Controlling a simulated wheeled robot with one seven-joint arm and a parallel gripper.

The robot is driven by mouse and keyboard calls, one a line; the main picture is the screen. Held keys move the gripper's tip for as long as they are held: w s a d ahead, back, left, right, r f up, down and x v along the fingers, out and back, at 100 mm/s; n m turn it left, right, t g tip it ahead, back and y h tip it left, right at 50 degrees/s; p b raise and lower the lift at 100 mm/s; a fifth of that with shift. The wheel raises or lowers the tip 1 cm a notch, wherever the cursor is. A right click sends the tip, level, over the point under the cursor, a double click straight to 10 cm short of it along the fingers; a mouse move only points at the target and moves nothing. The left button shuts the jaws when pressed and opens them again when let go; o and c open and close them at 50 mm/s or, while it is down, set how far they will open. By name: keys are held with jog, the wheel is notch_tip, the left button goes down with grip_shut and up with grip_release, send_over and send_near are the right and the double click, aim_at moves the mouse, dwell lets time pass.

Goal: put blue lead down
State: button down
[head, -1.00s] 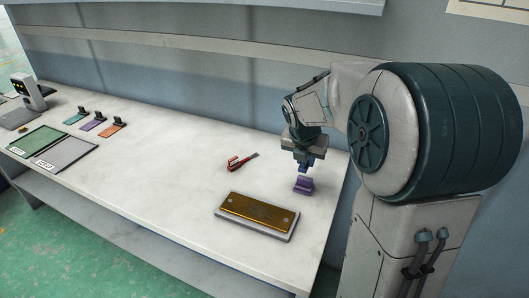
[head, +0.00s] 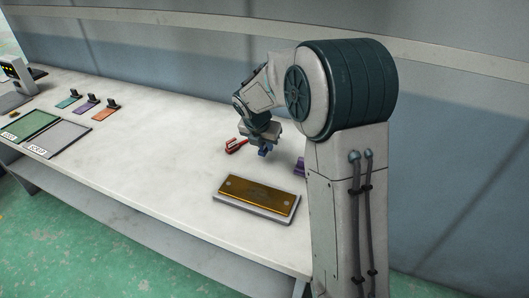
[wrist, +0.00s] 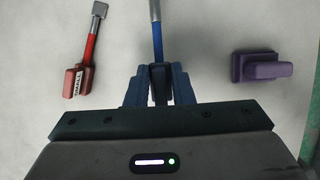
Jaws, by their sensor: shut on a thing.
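My gripper (wrist: 158,80) is shut on the blue lead (wrist: 157,40), whose blue shaft runs away from the fingers toward the top edge of the wrist view. Blue parts show on both sides of the fingers; the far tip is cut off. In the head view my gripper (head: 264,148) hangs low over the white table, just right of the red lead, with a bit of blue below it. I cannot tell whether the blue lead touches the table.
The red lead (wrist: 87,52) lies to the left and a purple block (wrist: 262,67) to the right. A gold plate (head: 258,194) on a pale base lies in front. Mats, small coloured clips and a device stand at the left. Mid-table (head: 165,140) is clear.

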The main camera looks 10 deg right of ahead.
notch_tip(320, 180, down, 4)
jog(key=shift+r, duration=0.25)
jog(key=c, duration=1.3)
grip_release()
jog(key=shift+o, duration=0.2)
